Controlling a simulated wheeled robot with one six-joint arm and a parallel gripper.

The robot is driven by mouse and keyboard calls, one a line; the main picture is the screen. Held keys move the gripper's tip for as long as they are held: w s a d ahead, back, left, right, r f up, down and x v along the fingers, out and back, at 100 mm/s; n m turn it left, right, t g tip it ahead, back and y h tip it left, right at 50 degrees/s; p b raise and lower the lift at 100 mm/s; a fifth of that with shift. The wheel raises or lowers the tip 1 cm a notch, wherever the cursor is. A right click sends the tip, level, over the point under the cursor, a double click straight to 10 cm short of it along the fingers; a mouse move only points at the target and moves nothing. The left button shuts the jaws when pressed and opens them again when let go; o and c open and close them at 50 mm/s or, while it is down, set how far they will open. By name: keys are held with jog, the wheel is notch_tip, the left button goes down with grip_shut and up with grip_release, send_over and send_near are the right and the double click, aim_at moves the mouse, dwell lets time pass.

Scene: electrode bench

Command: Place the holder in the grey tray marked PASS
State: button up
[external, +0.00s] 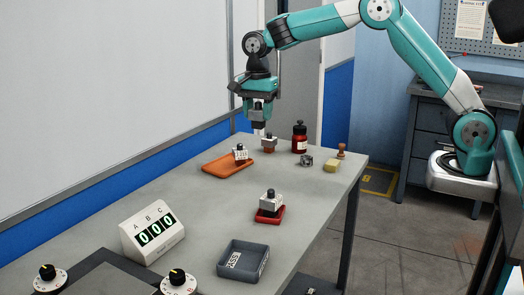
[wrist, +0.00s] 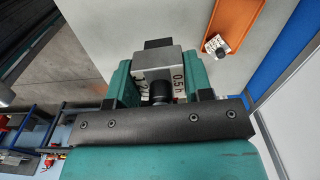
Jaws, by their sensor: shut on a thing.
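My gripper (wrist: 157,82) is shut on a grey block-shaped holder (wrist: 166,64) with black ends, seen close up in the wrist view. Dark lettering that seems to include "0.5" shows on its face. In the external view my gripper (external: 260,103) is above the far part of the table, pointing down. The thing in it is small and dark there, and its outline is hard to make out. The grey tray (external: 262,268) marked PASS stands at the near front of the table, well away from my gripper, and looks empty.
An orange tray (external: 215,168) bears a similar holder (external: 240,154). A red tray (external: 261,218) bears another (external: 271,200). A small grey block (external: 269,140) on a brown base, a red bottle (external: 300,138) and a yellow block (external: 331,166) stand at the back. A counter display (external: 152,233) stands front left.

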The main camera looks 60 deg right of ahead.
jog(key=shift+r, duration=0.8)
jog(key=s+a+n, duration=0.3)
jog(key=a+n, duration=0.2)
jog(key=a, duration=0.4)
jog(key=s+a+n, duration=0.2)
jog(key=a+n, duration=0.2)
jog(key=a, duration=0.6)
jog(key=n+p, duration=0.2)
jog(key=n, duration=0.6)
send_over(246, 265)
notch_tip(246, 265, down, 15)
jog(key=shift+w+f+p, duration=0.1)
jog(key=shift+f+p, duration=0.35)
jog(key=shift+f, duration=1.75)
jog(key=shift+f, duration=0.1)
jog(key=o, duration=0.7)
jog(key=shift+f, duration=0.1)
jog(key=o, duration=0.4)
jog(key=shift+o, duration=0.2)
